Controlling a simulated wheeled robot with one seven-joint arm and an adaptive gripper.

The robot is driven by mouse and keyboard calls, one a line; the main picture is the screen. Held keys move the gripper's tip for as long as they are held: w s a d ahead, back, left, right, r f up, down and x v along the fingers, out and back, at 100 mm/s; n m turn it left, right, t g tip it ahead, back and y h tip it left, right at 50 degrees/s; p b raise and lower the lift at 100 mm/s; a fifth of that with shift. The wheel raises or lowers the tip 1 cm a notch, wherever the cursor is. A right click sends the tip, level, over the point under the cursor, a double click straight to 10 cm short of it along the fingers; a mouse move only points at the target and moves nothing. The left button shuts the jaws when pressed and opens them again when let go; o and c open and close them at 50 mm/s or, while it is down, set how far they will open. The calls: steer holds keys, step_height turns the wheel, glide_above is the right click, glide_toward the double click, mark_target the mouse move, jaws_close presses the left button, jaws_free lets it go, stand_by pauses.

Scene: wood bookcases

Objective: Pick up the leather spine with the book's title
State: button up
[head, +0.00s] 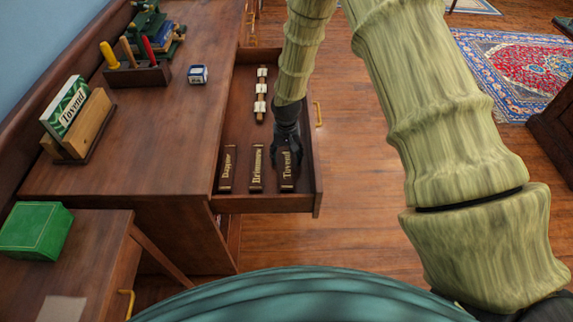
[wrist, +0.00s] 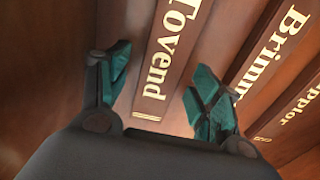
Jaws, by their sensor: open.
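Three dark brown leather spines with gold lettering lie side by side in the open drawer (head: 310,188). The right one reads "Tovend" (head: 287,180), the middle one "Brimmow" (head: 257,168) and the left one seems to read "Dapplor" (head: 228,168). A book with "Tovend" on its cover (head: 70,108) stands in a wooden holder on the desk. My gripper (head: 287,152) is open over the Tovend spine and hides its far end. In the wrist view, the Tovend spine (wrist: 165,75) lies between the two teal fingers of my gripper (wrist: 160,78), not gripped.
A wooden strip with white pieces (head: 261,95) lies farther back in the drawer. The drawer walls stand close around the spines.

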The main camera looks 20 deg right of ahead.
steer(key=shift+f, duration=0.15)
steer(key=c, duration=1)
steer(key=shift+o, duration=0.2)
